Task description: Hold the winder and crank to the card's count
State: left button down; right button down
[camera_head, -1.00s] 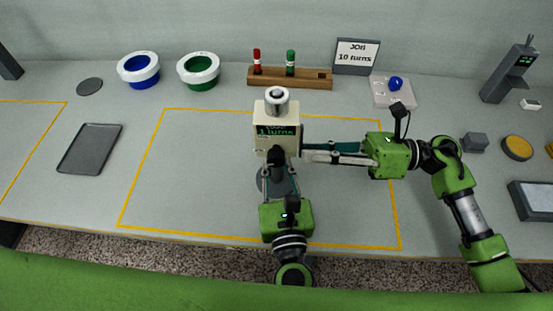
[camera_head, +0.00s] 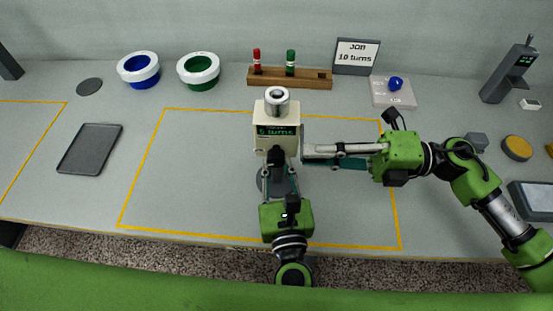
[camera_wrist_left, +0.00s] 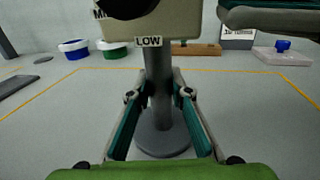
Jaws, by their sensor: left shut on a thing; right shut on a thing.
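The winder (camera_head: 262,135) is a cream box on a grey post with a round foot, and a metal spool sits on top. Its green display looks like it reads 5 turns. The job card (camera_head: 357,56) at the back reads 10 turns. My left gripper (camera_head: 277,172) is shut on the winder's post (camera_wrist_left: 158,90), below a LOW label in the left wrist view. My right gripper (camera_head: 305,155) comes in from the right, shut at the winder's right side; the crank there is hidden by its fingers.
A wooden rack (camera_head: 315,80) holds a red and a green marker. Blue (camera_head: 139,68) and green (camera_head: 199,71) bowls with white rims stand back left. A dark tray (camera_head: 91,148) lies left. A pale block with a blue knob (camera_head: 392,91) is back right. The yellow-outlined area around the winder is clear.

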pick_arm(q)
jog(key=shift+f, duration=0.25)
pick_arm(e)
jog(key=r+m, duration=0.1)
jog(key=m, duration=0.1)
jog(key=r+m, duration=0.1)
jog(key=m, duration=0.1)
jog(key=shift+s+m, duration=0.2)
jog(key=shift+m, duration=0.1)
pick_arm(q)
jog(key=shift+a, duration=0.1)
pick_arm(e)
jog(key=r+m, duration=0.1)
jog(key=m, duration=0.1)
jog(key=r+m, duration=0.1)
jog(key=m, duration=0.1)
jog(key=shift+w+r+m, duration=0.1)
jog(key=shift+w+m, duration=0.2)
jog(key=shift+w, duration=0.05)
jog(key=w+m, duration=0.1)
jog(key=m, duration=0.1)
jog(key=w+r+m, duration=0.1)
jog(key=m, duration=0.2)
jog(key=r+m, duration=0.1)
jog(key=m, duration=0.2)
jog(key=shift+w+r, duration=0.15)
jog(key=shift+w, duration=0.25)
jog(key=c, duration=1.9)
grip_release()
